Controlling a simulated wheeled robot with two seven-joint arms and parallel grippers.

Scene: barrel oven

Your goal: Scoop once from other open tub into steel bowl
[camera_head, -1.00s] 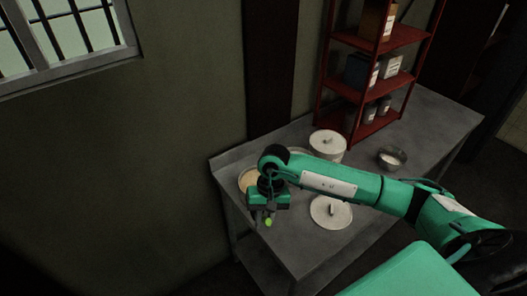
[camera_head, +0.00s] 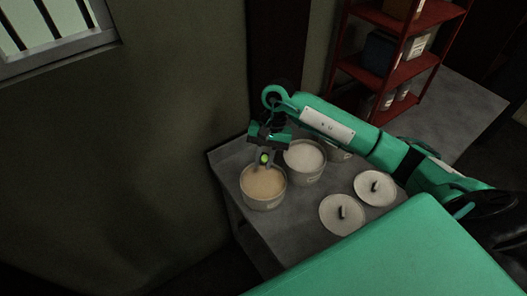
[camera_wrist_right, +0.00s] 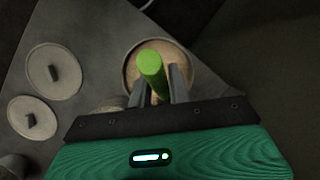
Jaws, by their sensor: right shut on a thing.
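My right gripper (camera_head: 265,150) is shut on a scoop with a bright green handle (camera_head: 264,158). The handle also shows between the fingers in the right wrist view (camera_wrist_right: 151,66). The gripper is above an open tub of tan contents (camera_head: 263,204), at the table's left end; this tub also shows behind the handle in the wrist view (camera_wrist_right: 127,62). Whether the scoop's head touches the contents is hidden. Another open tub with white contents (camera_head: 308,178) stands just right of it. The steel bowl is not visible now. My left gripper is not in view.
Two round lids with dark-looking handles, one nearer (camera_head: 335,226) and one farther right (camera_head: 375,198), lie on the grey table (camera_head: 290,232). A red shelf (camera_head: 402,70) stands at the back.

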